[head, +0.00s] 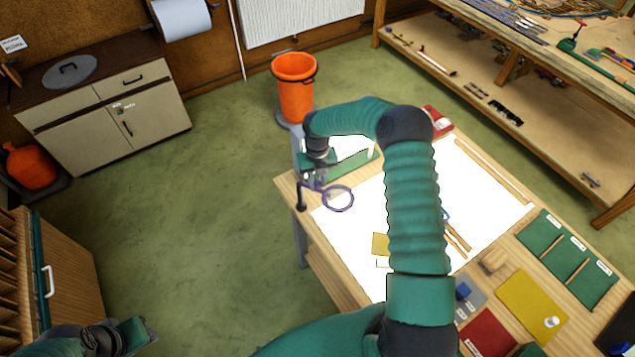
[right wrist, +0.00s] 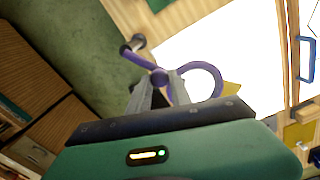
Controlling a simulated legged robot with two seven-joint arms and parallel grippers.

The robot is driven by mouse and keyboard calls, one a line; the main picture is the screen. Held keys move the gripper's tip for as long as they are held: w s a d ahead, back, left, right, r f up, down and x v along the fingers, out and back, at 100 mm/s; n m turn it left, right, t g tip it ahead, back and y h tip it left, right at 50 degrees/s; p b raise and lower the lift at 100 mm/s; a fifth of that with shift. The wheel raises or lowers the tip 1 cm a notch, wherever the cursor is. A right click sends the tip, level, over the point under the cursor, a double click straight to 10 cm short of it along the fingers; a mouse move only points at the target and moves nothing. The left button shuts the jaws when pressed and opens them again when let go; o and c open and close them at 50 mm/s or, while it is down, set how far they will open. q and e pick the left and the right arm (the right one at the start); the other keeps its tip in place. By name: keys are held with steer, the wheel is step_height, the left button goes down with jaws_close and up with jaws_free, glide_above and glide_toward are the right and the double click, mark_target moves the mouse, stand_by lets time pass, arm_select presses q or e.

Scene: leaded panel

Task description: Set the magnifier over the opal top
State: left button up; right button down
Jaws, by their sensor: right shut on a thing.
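The opal top (head: 480,205) is a glowing white panel set in the wooden bench; it also shows in the right wrist view (right wrist: 240,40). The magnifier (head: 320,188) is a purple ring on a purple arm with a dark end. My right gripper (head: 315,178) is shut on the magnifier's arm, which also shows in the right wrist view (right wrist: 159,77). In the head view the ring overlaps the far left border of the opal top, and the dark end hangs by the bench edge. Its height is unclear. My left gripper (head: 137,334) is at the bottom left, far from the bench; its fingers are unclear.
A small yellow piece (head: 380,244) and wooden strips (head: 458,237) lie on the opal top, partly behind my right arm. Green panels (head: 566,260), a yellow sheet (head: 530,303) and a red sheet (head: 488,332) lie on the near right of the bench. An orange bucket (head: 294,85) stands behind.

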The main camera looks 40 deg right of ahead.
steer(key=shift+w+r, duration=0.1)
steer(key=shift+w, duration=0.1)
steer(key=c, duration=1.4)
jaws_free()
steer(key=shift+a, duration=0.1)
steer(key=shift+o, duration=1.1)
